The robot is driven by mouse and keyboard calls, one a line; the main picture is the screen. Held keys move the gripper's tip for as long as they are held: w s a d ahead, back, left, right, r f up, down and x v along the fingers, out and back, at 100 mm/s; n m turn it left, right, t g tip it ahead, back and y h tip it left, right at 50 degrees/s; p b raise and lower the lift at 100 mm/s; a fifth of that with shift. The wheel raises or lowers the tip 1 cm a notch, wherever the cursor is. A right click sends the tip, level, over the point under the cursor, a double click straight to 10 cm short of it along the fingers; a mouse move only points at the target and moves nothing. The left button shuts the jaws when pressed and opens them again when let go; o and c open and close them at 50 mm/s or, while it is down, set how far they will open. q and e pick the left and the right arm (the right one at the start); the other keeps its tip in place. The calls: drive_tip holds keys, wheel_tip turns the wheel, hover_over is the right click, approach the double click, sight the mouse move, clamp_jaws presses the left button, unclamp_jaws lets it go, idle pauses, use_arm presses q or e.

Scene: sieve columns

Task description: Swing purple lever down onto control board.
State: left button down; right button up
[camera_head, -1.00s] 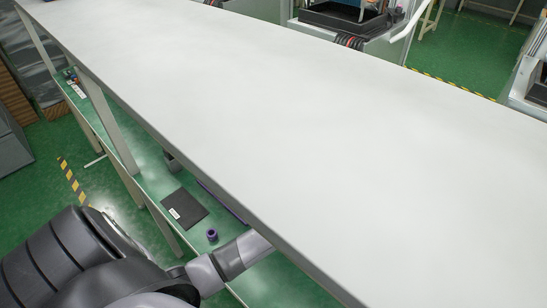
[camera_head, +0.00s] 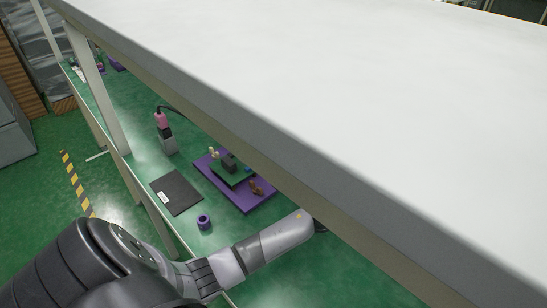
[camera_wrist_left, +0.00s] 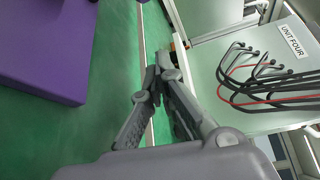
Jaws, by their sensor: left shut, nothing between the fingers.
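A green control board (camera_head: 228,175) with a dark block and small brown parts sits on a flat purple base (camera_head: 240,197) on the green lower shelf. I cannot pick out a purple lever as a separate part. A purple slab (camera_wrist_left: 45,45), probably the base, fills the upper left of the left wrist view. In the wrist view my left gripper (camera_wrist_left: 156,78) is shut, empty and apart from the slab. My right gripper is not in view.
The white upper table (camera_head: 330,70) overhangs the shelf. A black mat (camera_head: 176,192), a purple ring (camera_head: 204,221) and a pink-and-grey device (camera_head: 165,132) stand left of the base. Cables (camera_wrist_left: 265,85) hang beside a panel marked "UNIT FOUR" (camera_wrist_left: 293,42).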

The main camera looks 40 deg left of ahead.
use_arm(q)
drive_tip(key=shift+f, duration=0.5)
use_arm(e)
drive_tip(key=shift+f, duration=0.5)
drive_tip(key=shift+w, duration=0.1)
